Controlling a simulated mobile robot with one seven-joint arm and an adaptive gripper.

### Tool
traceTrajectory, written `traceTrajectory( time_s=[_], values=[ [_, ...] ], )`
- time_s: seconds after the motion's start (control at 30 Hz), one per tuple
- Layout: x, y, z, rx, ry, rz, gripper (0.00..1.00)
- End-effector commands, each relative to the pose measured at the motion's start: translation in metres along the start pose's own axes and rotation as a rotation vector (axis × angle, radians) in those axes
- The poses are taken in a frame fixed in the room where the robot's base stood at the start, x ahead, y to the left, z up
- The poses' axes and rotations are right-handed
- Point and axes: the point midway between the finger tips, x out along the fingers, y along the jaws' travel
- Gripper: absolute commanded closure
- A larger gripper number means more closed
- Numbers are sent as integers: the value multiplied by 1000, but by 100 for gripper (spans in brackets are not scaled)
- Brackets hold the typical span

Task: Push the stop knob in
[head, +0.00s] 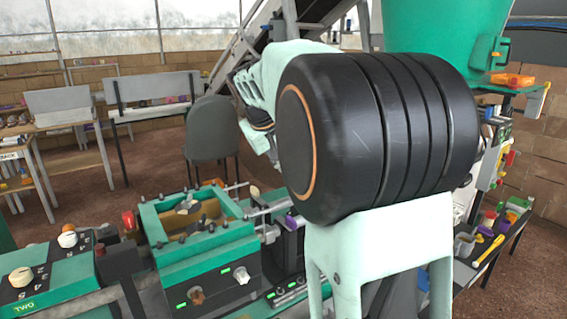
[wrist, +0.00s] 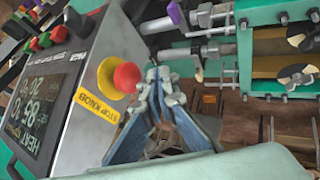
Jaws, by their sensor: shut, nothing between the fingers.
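The stop knob (wrist: 127,77) is a round red button on a yellow collar (wrist: 107,78). It sits on the slanted grey face of a control box, above a yellow "STOP KNOB" label (wrist: 97,103). My gripper (wrist: 163,82) is shut and empty, with its tips just right of the red knob in the wrist view. I cannot tell whether the tips touch it. In the head view my arm hides the gripper, and I cannot make out the stop knob there.
The control box has a dark display (wrist: 40,110) and several coloured buttons along its top edge. Metal rods (wrist: 190,50) and a green machine frame (wrist: 280,45) stand close on the right. The head view shows a green-rimmed machine box (head: 205,250) at lower left and a chair (head: 212,135) behind.

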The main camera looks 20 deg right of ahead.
Motion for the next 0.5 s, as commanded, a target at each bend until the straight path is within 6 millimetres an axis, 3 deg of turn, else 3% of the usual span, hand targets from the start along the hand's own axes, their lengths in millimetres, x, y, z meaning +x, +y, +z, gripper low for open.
traceTrajectory(
  time_s=[0.3,0.5],
  values=[
    [-71,-1,-2,0,6,-1,100],
    [-95,-1,-1,-1,3,-1,100]
  ],
)
